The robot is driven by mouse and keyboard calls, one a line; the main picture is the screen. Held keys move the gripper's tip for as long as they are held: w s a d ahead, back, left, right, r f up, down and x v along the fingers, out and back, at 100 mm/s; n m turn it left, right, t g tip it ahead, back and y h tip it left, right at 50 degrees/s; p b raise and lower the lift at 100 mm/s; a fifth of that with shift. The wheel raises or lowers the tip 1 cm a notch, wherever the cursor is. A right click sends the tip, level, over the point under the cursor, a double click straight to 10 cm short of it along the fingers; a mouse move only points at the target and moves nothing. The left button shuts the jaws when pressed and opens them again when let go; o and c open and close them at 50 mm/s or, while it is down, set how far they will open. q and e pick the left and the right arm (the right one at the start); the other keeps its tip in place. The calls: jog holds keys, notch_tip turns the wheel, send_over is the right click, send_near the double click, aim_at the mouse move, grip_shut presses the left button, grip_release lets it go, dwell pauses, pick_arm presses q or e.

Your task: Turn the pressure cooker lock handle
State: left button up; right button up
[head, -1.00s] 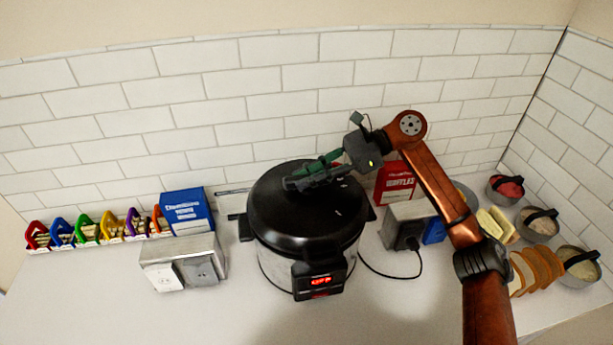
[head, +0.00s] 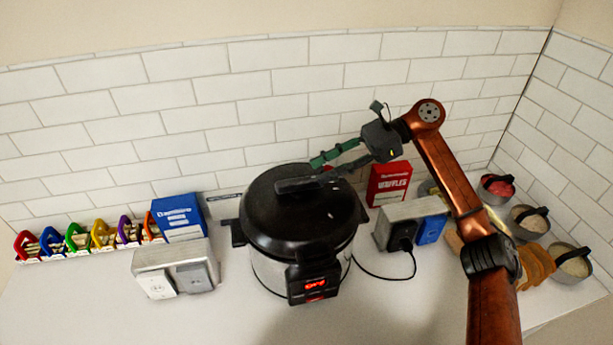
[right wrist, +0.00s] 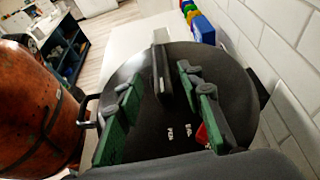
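The pressure cooker (head: 300,225) stands on the counter with its black lid on and a red lit display at its front. The dark lock handle (head: 302,184) is a bar across the top of the lid. It also shows in the right wrist view (right wrist: 161,68), standing up from the lid beside small white marks. My right gripper (head: 322,161) is above the back right of the lid. In the right wrist view its green-padded fingers (right wrist: 158,88) are spread, with the handle just beyond the gap between them. I see no contact with the handle. My left gripper is out of view.
A red waffles box (head: 388,184) and an outlet box (head: 408,224) stand right of the cooker, with a cord between. A blue box (head: 180,217) and another outlet box (head: 176,268) are at left. Bread and metal bowls (head: 530,222) are far right. The tiled wall is close behind.

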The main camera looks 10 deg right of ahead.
jog(key=v, duration=0.5)
dwell(0.3)
